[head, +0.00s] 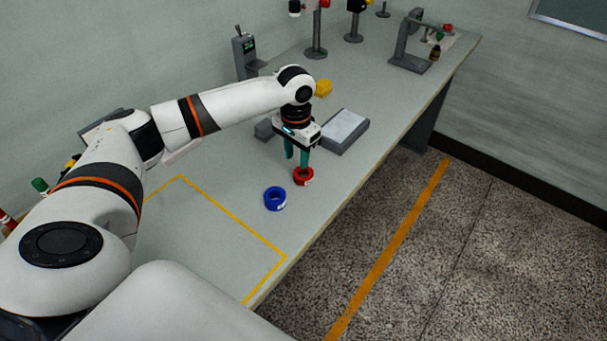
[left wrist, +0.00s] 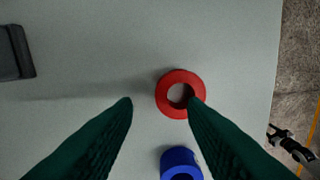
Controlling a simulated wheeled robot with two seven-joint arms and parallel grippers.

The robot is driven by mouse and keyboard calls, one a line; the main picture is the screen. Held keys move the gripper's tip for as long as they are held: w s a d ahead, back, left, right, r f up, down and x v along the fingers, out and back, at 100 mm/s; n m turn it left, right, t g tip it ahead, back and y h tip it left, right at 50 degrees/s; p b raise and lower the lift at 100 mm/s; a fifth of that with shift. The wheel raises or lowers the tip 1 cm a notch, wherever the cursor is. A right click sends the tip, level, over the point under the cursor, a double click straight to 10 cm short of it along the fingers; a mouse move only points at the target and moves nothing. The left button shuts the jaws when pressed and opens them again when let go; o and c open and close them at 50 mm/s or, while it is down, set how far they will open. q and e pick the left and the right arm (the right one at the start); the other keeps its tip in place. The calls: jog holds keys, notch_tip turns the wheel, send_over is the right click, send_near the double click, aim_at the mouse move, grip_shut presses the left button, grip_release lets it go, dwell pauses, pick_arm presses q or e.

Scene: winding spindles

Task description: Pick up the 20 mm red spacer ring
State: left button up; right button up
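The red spacer ring (head: 304,180) lies flat on the table near its front edge. It also shows in the left wrist view (left wrist: 162,92), with its hole facing up. My left gripper (head: 297,160) points down above the table, close to the ring. Its two green fingers (left wrist: 160,102) are apart with nothing between them. In the left wrist view the ring is ahead of the fingertips, nearer the right one, which slightly overlaps its lower edge. I cannot tell whether finger and ring touch.
A blue ring (head: 275,199) lies left of the red one; the wrist view shows it too (left wrist: 180,164). A grey box (head: 345,130) with a pale top stands behind the gripper. Yellow tape (head: 235,218) marks the table at front left. Stands line the back.

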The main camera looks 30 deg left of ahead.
aim_at(297, 169)
pick_arm(q)
notch_tip(297, 169, down, 4)
jog(key=shift+w+f, duration=0.1)
grip_shut()
jog(key=shift+r, duration=0.2)
